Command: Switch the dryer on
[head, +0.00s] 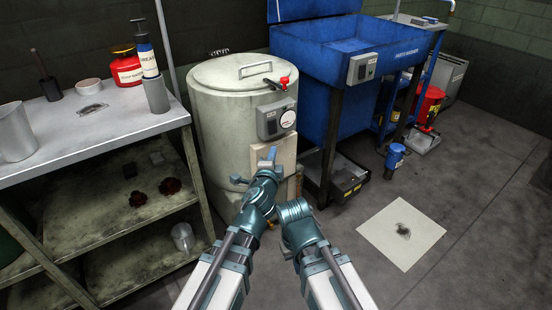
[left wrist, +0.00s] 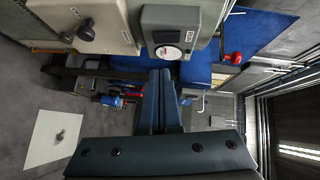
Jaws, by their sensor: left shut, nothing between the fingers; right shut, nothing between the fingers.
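The dryer (head: 222,120) is a cream drum with a round lid, upright beside the bench. On its front is a grey switch box (head: 268,124) with a round white face. The box also shows at the top of the left wrist view (left wrist: 190,22), with the white face (left wrist: 168,52) towards me. My left gripper (head: 270,155) is shut and empty, just below the box in the head view. Its closed fingers (left wrist: 158,95) point towards the box, seemingly apart from it. My right gripper (head: 292,211) is lower, shut and empty; its fingertips are hard to make out.
A red-handled lever (head: 283,83) sits on the dryer's upper edge. A pale box (head: 285,156) is below the switch box. The blue parts washer (head: 335,58) stands close at right. The bench (head: 80,135) with bottles is at left. Floor at right is mostly open.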

